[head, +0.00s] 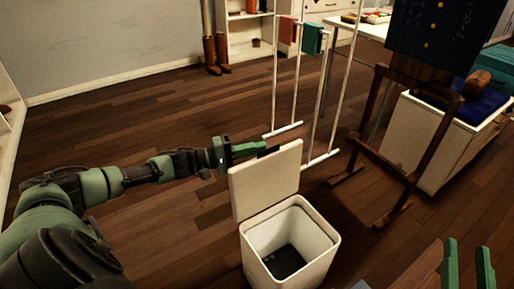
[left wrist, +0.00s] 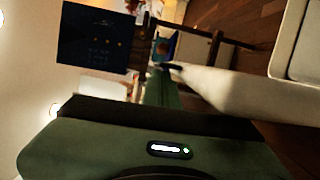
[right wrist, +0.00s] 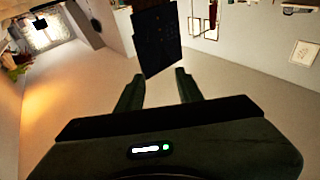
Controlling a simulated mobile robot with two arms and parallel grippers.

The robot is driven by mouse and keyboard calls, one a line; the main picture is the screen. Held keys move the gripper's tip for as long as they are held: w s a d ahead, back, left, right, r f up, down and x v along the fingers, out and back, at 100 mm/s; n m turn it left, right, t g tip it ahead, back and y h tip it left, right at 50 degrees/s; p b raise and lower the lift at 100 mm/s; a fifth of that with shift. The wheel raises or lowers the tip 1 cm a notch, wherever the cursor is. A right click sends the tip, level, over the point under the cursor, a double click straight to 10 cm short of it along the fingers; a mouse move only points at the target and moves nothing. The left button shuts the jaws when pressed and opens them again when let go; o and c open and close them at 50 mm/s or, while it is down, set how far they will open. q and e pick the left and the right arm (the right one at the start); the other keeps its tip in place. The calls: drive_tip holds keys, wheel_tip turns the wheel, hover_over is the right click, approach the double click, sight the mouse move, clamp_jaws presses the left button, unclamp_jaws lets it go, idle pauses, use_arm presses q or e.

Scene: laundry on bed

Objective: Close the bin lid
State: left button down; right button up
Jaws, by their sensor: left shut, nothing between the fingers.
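The white bin (head: 325,250) stands on the floor with its mouth open and a dark bottom inside. Its white lid (head: 265,180) is upright on the bin's far left side. My left gripper (head: 268,150) is shut and empty, reaching behind the lid's top edge; its tip is partly hidden there. In the left wrist view the shut fingers (left wrist: 160,82) are beside the pale lid (left wrist: 235,95); I cannot tell whether they touch. My right gripper (head: 467,248) is at the lower right, away from the bin. In the right wrist view its fingers (right wrist: 155,78) are apart with nothing between.
A white drying rack (head: 297,75) with hanging cloths stands just behind the bin. A brown wooden frame (head: 407,175) and a white hamper (head: 432,150) with blue cloth are to the right. Brown boots (head: 217,52) stand by the wall. The floor left of the bin is clear.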

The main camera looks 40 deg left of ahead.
drive_tip(key=shift+r, duration=0.45)
drive_tip(key=shift+f, duration=0.1)
